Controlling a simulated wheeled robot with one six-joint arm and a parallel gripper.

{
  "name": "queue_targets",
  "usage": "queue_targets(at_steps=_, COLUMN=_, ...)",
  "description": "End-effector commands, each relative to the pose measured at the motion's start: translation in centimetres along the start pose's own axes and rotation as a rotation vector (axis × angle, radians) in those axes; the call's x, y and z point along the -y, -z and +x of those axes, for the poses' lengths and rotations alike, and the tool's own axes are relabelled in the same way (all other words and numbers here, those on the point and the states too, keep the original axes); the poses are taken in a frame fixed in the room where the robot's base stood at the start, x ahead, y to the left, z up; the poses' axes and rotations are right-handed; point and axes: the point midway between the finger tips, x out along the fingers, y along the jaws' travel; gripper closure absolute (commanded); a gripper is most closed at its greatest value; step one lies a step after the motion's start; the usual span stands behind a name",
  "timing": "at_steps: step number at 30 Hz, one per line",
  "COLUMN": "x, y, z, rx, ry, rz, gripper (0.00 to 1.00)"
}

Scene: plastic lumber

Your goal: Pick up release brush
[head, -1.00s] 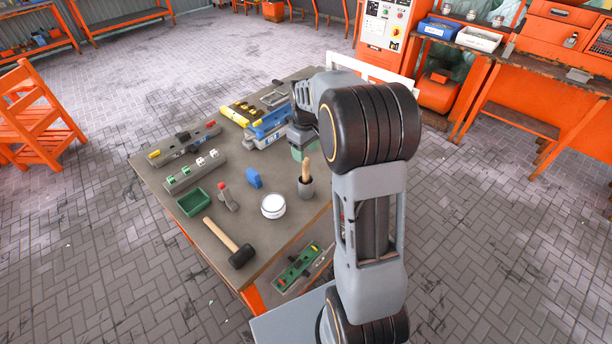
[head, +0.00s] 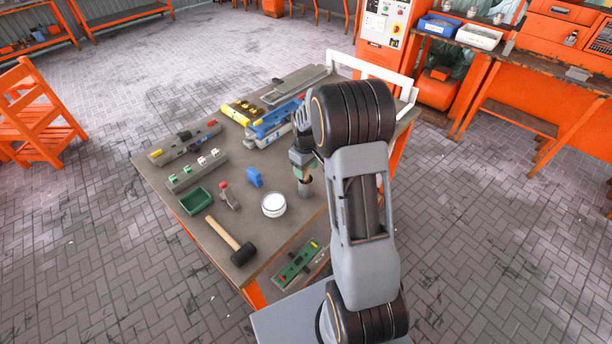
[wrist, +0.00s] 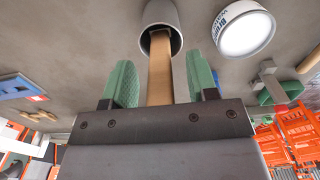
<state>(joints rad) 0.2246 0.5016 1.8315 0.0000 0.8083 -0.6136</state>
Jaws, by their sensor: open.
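The release brush shows in the wrist view as a flat wooden handle (wrist: 160,82) coming out of a grey cup (wrist: 174,15); the bristle end is hidden inside the cup. My gripper (wrist: 163,84) is open, with one green fingertip on each side of the handle. Gaps show between the handle and both fingertips. In the head view my gripper (head: 303,175) is right above the cup (head: 306,189), which stands on the table, and it hides the handle.
A white round tin (head: 273,205) stands close to the cup, left of it. A blue object (head: 254,178), a green tray (head: 195,200) and a mallet (head: 238,252) lie farther left. A blue-and-grey tool (head: 270,125) lies behind. Bare tabletop separates these things.

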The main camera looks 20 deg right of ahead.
Motion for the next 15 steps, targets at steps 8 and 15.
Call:
queue_targets(at_steps=8, x=0.0, y=0.0, z=-0.04, rx=0.0, ry=0.0, rz=0.0, gripper=0.65)
queue_targets(at_steps=15, x=0.0, y=0.0, z=-0.05, rx=0.0, ry=0.0, rz=0.0, gripper=0.88)
